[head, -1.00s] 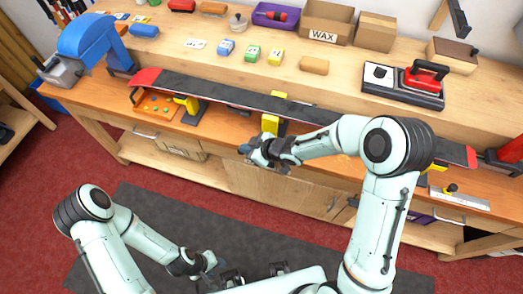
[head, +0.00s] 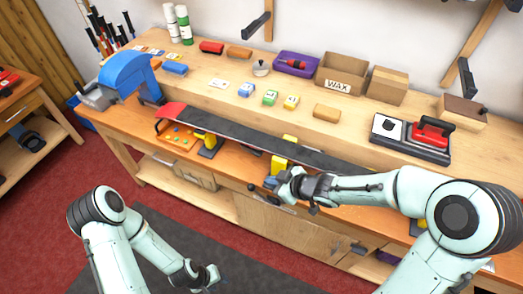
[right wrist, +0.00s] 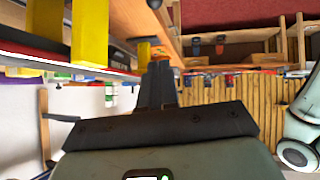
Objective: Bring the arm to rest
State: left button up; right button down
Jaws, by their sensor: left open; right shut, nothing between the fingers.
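My right arm comes in from the right in the head view. Its gripper (head: 271,183) is at the bench's front edge, just in front of a yellow support under the ski. In the right wrist view the same gripper (right wrist: 160,68) has its fingers together with nothing between them, and a yellow block (right wrist: 90,32) stands to its left. My left gripper (head: 214,275) is low over the dark floor mat, at the bottom of the head view, away from the bench. It is open and holds nothing that shows; its fingers are small and partly unclear there.
A long dark ski (head: 255,137) with a red tip lies across yellow supports on the bench. A blue clamp-like machine (head: 128,72) stands at the left. The floor mat (head: 255,255) is clear.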

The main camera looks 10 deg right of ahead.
jog(key=s+d+f+m+g+h, duration=0.1)
jog(key=s+f+m, duration=0.25)
jog(key=f, duration=0.45)
jog(key=s+f+m+g, duration=0.2)
jog(key=f+m, duration=0.2)
jog(key=f, duration=0.3)
jog(key=s+d+f+m+g+h, duration=0.2)
jog(key=s+f+m+g, duration=0.2)
jog(key=s+f, duration=1)
jog(key=s+m, duration=0.1)
jog(key=m, duration=0.2)
jog(key=shift+d+f, duration=0.15)
jog(key=shift+d, duration=0.2)
